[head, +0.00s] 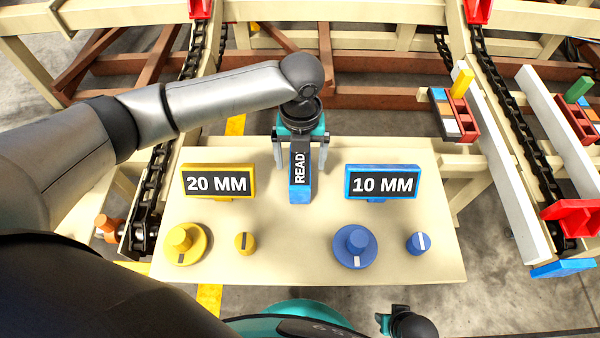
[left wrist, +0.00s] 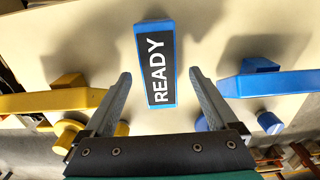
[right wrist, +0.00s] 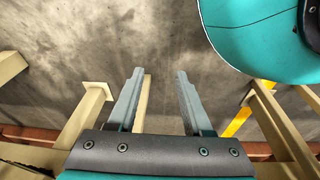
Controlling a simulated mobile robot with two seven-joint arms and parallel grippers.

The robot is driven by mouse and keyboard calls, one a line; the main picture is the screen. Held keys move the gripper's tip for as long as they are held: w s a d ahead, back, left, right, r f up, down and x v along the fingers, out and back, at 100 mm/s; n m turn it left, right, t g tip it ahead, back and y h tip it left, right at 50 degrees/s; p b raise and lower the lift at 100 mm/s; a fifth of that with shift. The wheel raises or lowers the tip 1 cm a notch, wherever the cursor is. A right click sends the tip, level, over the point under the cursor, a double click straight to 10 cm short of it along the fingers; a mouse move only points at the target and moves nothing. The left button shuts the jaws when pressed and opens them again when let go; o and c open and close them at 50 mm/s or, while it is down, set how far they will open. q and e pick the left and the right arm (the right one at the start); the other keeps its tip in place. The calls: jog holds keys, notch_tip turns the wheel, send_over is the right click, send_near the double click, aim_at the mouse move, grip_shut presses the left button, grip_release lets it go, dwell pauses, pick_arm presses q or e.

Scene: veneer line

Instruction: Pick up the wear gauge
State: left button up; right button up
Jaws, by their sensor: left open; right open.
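No part in view is plainly marked as the wear gauge, and I cannot tell which one it is. A blue block with a dark face marked READY (head: 299,190) is at the middle of the cream table, between the two signs. My left gripper (head: 301,166) is over it, open, with one finger on each side. In the left wrist view the READY block (left wrist: 157,62) shows between and beyond the fingertips, with gaps on both sides. My right gripper (right wrist: 160,73) is open and empty over bare floor.
On the cream table (head: 300,262) stand a yellow 20 MM sign (head: 217,183) and a blue 10 MM sign (head: 382,184). Yellow knobs (head: 185,243) and blue knobs (head: 355,246) sit in front of them.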

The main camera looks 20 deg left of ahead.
aim_at(300, 164)
pick_arm(q)
jog(key=shift+w+a+f+b, duration=0.1)
jog(key=shift+f+b, duration=0.25)
jog(key=shift+f, duration=0.35)
jog(key=shift+f+b, duration=0.45)
jog(key=shift+f, duration=0.5)
pick_arm(e)
jog(key=shift+w+a+r, duration=0.25)
jog(key=shift+r, duration=0.3)
jog(key=shift+w+a+r, duration=0.25)
jog(key=shift+w+r, duration=0.05)
jog(key=shift+r, duration=0.3)
jog(key=shift+w+a+r, duration=0.25)
jog(key=shift+r, duration=0.3)
pick_arm(q)
jog(key=shift+c, duration=0.4)
grip_shut()
